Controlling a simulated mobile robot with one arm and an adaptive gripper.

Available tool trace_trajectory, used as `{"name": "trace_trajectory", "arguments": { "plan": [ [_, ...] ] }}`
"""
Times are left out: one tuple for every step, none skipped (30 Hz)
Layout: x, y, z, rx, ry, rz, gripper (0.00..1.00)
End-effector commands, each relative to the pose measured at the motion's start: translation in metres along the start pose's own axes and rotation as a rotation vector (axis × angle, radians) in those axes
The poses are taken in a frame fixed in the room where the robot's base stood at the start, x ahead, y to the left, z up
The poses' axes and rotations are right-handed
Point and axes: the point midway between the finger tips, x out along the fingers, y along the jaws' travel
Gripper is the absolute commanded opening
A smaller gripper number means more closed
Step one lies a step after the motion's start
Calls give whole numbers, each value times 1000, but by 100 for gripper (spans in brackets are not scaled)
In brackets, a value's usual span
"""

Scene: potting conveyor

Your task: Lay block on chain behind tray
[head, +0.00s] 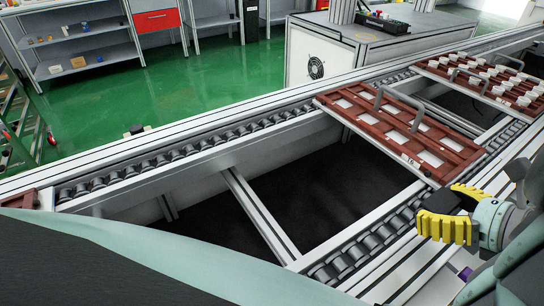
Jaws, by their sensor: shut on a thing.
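A red-brown tray (437,176) with a grey handle and several white inserts spans the two roller chains. The near chain (365,248) runs along the front rail, bare to the left of the tray. The far chain (190,150) is bare over a long stretch left of the tray. My gripper (440,208), with yellow ribbed fingers, is at the right, over the near rail just in front of the tray's near corner. It is shut on a dark block (441,201), mostly hidden between the fingers. Whether the block touches the chain cannot be told.
A second red-brown tray (428,68) with several white pieces and handles stands farther up the conveyor. A corner of another reddish tray (25,201) shows at the left edge. A cross beam (262,215) joins the rails over a dark gap. A grey cabinet (335,55) stands behind.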

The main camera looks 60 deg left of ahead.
Motion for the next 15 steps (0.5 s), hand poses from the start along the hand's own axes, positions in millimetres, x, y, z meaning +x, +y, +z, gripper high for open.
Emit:
{"name": "trace_trajectory", "arguments": {
  "plan": [
    [5, -6, 2, -5, -1, 6, 34],
    [7, -10, 3, -6, -1, 6, 34],
    [11, -15, 4, -7, -2, 7, 34],
    [12, -20, 4, -8, -2, 5, 34],
    [14, -24, 5, -7, -2, 4, 34],
    [17, -30, 6, -4, -3, 4, 34],
    [20, -34, 6, -4, -3, 5, 34],
    [23, -38, 8, -4, -4, 7, 34],
    [26, -45, 9, -5, -4, 5, 34],
    [28, -50, 9, -4, -4, 4, 34],
    [30, -55, 10, -5, -3, 4, 34],
    [34, -60, 11, -5, -3, 6, 34],
    [36, -65, 12, -4, -3, 5, 34],
    [38, -69, 12, -4, -3, 4, 34],
    [40, -73, 12, -3, -3, 4, 34]
  ]
}}
